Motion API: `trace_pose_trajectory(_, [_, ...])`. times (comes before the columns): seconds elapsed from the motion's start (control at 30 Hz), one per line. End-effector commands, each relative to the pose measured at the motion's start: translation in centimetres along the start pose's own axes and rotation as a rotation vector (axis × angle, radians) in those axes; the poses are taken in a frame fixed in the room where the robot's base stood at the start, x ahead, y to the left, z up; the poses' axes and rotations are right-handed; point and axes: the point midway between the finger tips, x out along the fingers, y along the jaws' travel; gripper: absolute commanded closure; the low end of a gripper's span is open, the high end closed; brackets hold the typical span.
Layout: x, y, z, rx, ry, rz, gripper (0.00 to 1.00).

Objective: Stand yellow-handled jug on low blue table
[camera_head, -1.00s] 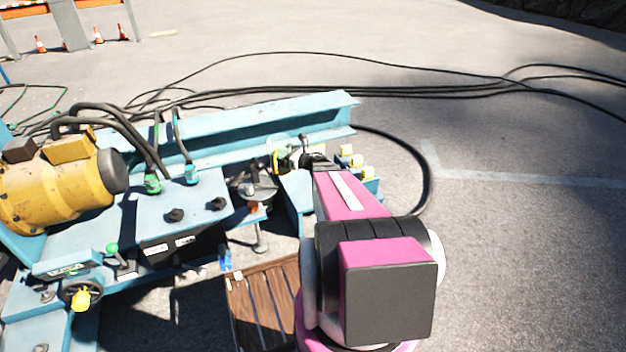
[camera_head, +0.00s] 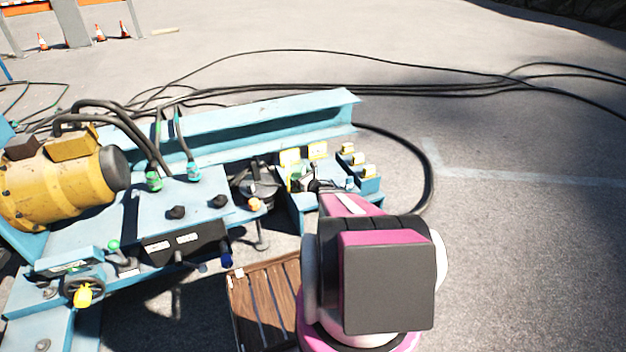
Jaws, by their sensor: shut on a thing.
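My gripper (camera_head: 313,185) is at the end of my pink and black arm, over the low blue table (camera_head: 290,205). It is shut on a small pale, greenish, see-through thing with yellow on it, which looks like the yellow-handled jug (camera_head: 296,179). The jug is small in the picture and partly covered by the gripper. It seems roughly upright, but I cannot tell whether its base touches the tabletop. My arm hides part of the table's near right side.
Yellow-topped blocks (camera_head: 358,159) stand on the table's right side, and yellow squares (camera_head: 289,157) lie behind the jug. A long blue beam (camera_head: 250,125) runs behind. A blue machine with a yellow motor (camera_head: 65,185) is at left. A wooden slatted pallet (camera_head: 262,300) lies in front.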

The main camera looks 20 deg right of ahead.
Motion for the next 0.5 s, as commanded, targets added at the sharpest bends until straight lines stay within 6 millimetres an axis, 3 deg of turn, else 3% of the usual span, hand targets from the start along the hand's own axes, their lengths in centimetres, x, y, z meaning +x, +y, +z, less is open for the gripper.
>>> trace_pose_trajectory(0.5, [1.8, -8.6, -5.2, 0.001, -0.002, 0.0, 0.55])
